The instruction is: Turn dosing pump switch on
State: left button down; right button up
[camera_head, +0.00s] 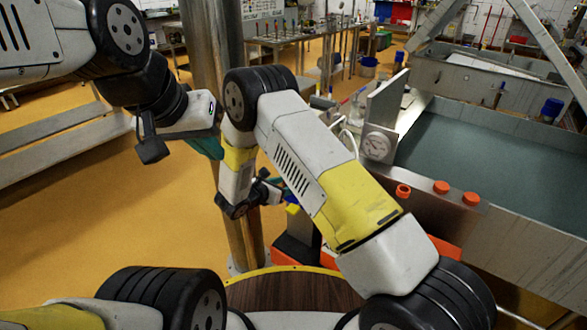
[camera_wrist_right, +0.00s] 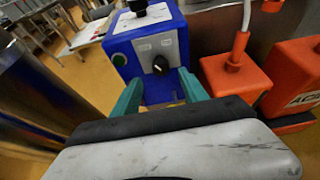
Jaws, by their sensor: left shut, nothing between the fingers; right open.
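The dosing pump (camera_wrist_right: 140,45) is a blue box with a pale front panel in the right wrist view. A black rotary switch (camera_wrist_right: 160,65) sits on the panel, with a green round button (camera_wrist_right: 119,60) to its left. My right gripper (camera_wrist_right: 160,84) is open, its two teal fingers spread before the panel, one to each side below the switch. Nothing is between them. I cannot tell whether they touch the pump. In the head view my right forearm hides most of that spot. My left gripper (camera_head: 208,148) is shut and empty, in front of the steel column.
An orange container (camera_wrist_right: 235,77) with a hose stands right of the pump, and another orange container (camera_wrist_right: 293,80) beyond it. A steel column (camera_head: 212,60) stands close on the left. A large vat (camera_head: 490,165) with a gauge (camera_head: 377,146) is at the right.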

jog(key=x, duration=0.6)
jog(key=shift+w+d+f, duration=0.1)
jog(key=shift+c, duration=0.2)
grip_shut()
